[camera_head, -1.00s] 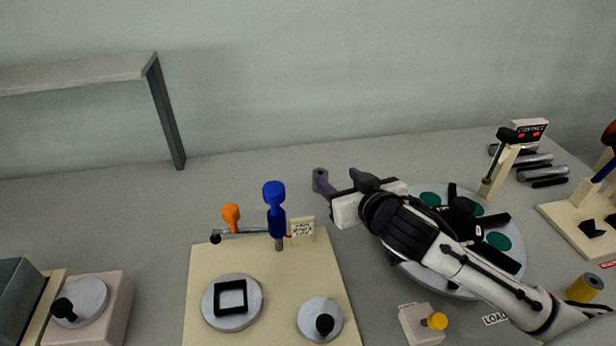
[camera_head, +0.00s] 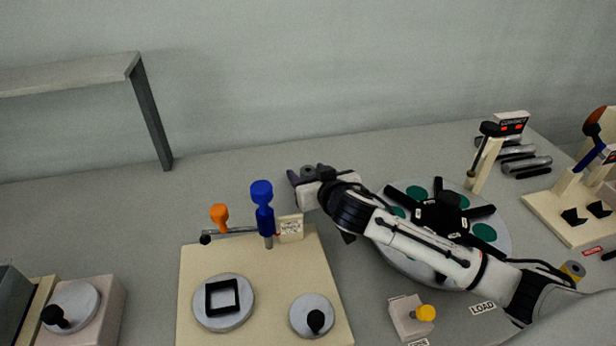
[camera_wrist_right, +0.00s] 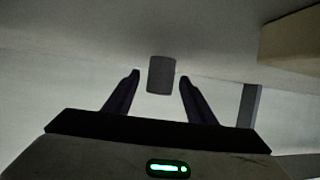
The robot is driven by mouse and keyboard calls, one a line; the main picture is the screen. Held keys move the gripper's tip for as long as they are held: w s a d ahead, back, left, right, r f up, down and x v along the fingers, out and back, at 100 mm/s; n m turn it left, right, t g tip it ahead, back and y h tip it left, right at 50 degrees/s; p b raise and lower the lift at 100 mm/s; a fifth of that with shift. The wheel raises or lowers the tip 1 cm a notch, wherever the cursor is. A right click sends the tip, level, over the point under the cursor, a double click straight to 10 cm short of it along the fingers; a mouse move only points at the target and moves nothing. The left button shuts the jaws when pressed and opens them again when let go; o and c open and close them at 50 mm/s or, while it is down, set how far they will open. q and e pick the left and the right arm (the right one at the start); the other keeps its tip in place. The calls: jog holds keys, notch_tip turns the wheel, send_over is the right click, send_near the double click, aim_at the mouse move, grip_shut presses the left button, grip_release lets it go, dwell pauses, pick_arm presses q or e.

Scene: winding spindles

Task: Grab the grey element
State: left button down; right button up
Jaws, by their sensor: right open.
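The grey element (camera_head: 308,169) is a short upright cylinder with a dark hole in its top, on the table behind the cream board. My gripper hides its lower part in the head view. In the right wrist view the grey element (camera_wrist_right: 161,75) lies between the tips of my two dark fingers, with a gap on each side. My right gripper (camera_wrist_right: 158,82) is open and touches nothing that I can see. In the head view my right gripper (camera_head: 304,177) is right at the element. My left gripper is not in view.
The cream board (camera_head: 270,325) stands in front, with a blue-topped post (camera_head: 263,208) and an orange knob (camera_head: 220,217) near my right gripper. A grey turntable (camera_head: 400,262) with green discs lies under my right arm. The table behind the board at left is clear.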

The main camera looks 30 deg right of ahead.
jog(key=shift+c, duration=0.2)
jog(key=c, duration=1.1)
jog(key=shift+w, duration=0.1)
